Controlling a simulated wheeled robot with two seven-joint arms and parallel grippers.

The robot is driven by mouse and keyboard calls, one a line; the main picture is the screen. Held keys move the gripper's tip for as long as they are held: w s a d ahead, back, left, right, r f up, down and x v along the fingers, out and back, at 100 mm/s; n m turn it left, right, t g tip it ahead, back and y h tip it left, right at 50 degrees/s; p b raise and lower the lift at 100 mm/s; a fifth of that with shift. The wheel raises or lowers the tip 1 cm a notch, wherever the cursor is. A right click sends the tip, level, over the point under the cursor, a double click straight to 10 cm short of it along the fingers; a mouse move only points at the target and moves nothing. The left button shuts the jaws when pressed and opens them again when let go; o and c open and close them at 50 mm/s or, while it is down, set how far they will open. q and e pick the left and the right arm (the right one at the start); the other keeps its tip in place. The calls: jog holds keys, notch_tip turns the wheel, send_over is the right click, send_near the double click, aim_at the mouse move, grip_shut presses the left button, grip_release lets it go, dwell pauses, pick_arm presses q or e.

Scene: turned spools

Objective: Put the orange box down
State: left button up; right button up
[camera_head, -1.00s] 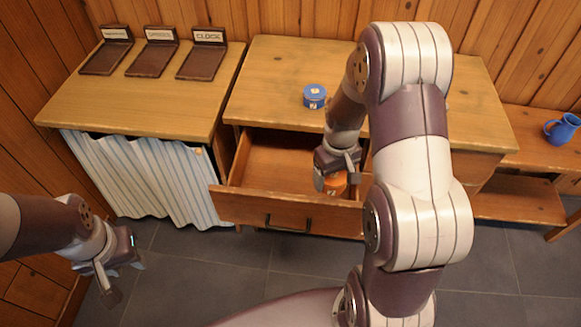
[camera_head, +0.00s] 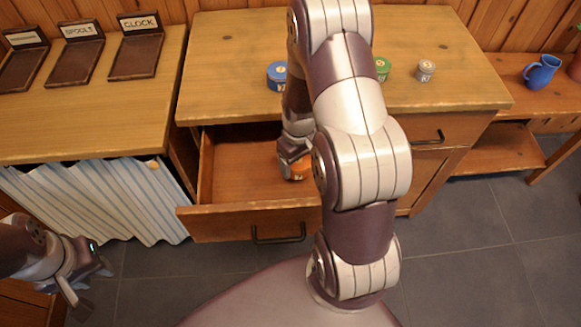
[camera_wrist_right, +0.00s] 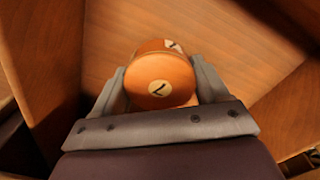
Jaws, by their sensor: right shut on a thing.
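The orange box (camera_head: 299,169) is a small round tin, partly hidden by my right gripper and arm in the head view. In the right wrist view the orange box (camera_wrist_right: 160,78) shows its lid with a pale disc and a dark mark. My right gripper (camera_head: 290,160) is shut on it, one finger on each side, inside the open drawer (camera_head: 250,222). I cannot tell whether the box touches the drawer floor. My left gripper (camera_head: 95,283) is at the lower left, empty, with its fingers apart, away from the furniture.
A blue tin (camera_head: 277,75), a green tin (camera_head: 382,68) and a grey tin (camera_head: 426,70) stand on the cabinet top (camera_head: 225,60). Labelled dark trays (camera_head: 135,58) lie on the left counter. A blue jug (camera_head: 542,72) stands on the right bench. The drawer's left part is clear.

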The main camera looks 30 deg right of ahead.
aim_at(298, 170)
notch_tip(298, 170, down, 4)
jog(key=shift+s+f+b, duration=0.1)
jog(key=shift+b, duration=0.35)
jog(key=shift+f, duration=0.1)
jog(key=o, duration=1.1)
jog(key=shift+c, duration=0.2)
notch_tip(298, 170, up, 12)
jog(key=p, duration=0.2)
jog(key=shift+p, duration=0.4)
jog(key=s+a+r, duration=0.3)
jog(key=a, duration=0.3)
jog(key=s+a+r+t, duration=0.1)
jog(key=s+a+r, duration=0.2)
jog(key=a, duration=0.2)
jog(key=shift+a+r+m, duration=0.4)
